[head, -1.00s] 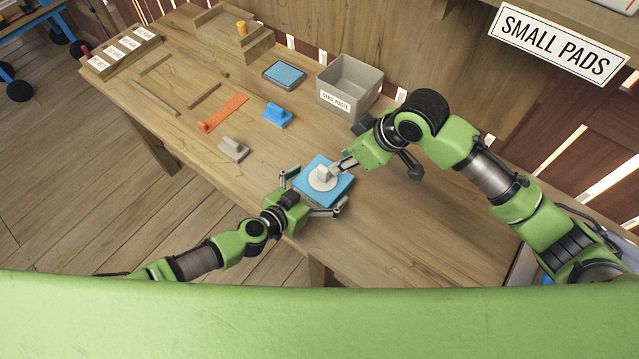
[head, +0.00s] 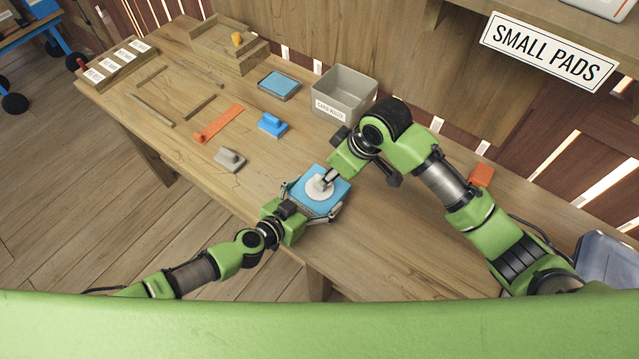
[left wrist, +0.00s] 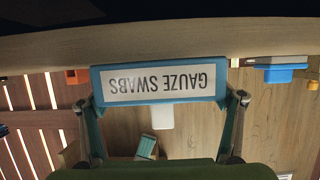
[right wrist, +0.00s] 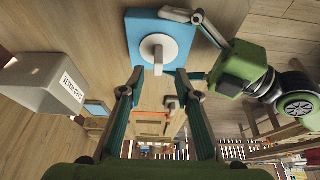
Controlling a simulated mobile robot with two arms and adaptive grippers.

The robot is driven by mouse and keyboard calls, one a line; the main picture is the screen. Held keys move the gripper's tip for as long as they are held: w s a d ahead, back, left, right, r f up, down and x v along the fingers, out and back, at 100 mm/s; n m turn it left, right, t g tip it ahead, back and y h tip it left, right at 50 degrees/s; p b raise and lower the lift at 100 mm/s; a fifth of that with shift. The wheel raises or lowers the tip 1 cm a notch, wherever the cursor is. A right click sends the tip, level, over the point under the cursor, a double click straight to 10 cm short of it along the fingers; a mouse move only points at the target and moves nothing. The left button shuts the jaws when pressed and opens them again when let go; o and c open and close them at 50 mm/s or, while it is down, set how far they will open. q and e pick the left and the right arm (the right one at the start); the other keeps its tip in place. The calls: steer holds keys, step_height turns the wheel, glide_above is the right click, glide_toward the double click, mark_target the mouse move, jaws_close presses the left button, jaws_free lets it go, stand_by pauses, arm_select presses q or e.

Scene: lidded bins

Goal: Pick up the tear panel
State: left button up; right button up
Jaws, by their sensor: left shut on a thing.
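A blue box (head: 341,186) labelled GAUZE SWABS is at the front edge of the bench. On its top is a white round panel (head: 314,193) with an upright tab, taken to be the tear panel. My left gripper (head: 311,203) is shut across the box, one finger on each side; the box's label face (left wrist: 160,83) shows upside down in the left wrist view.
A grey bin (head: 337,107) labelled card waste stands behind the box. A blue piece (head: 272,125), a grey piece (head: 229,159) and an orange strip (head: 219,123) lie to the left. An orange block (head: 481,175) is at the right. The bench between is mostly clear.

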steer(key=x, duration=0.8)
steer(key=shift+w+a+r, duration=0.15)
steer(key=shift+w, duration=0.2)
jaws_close()
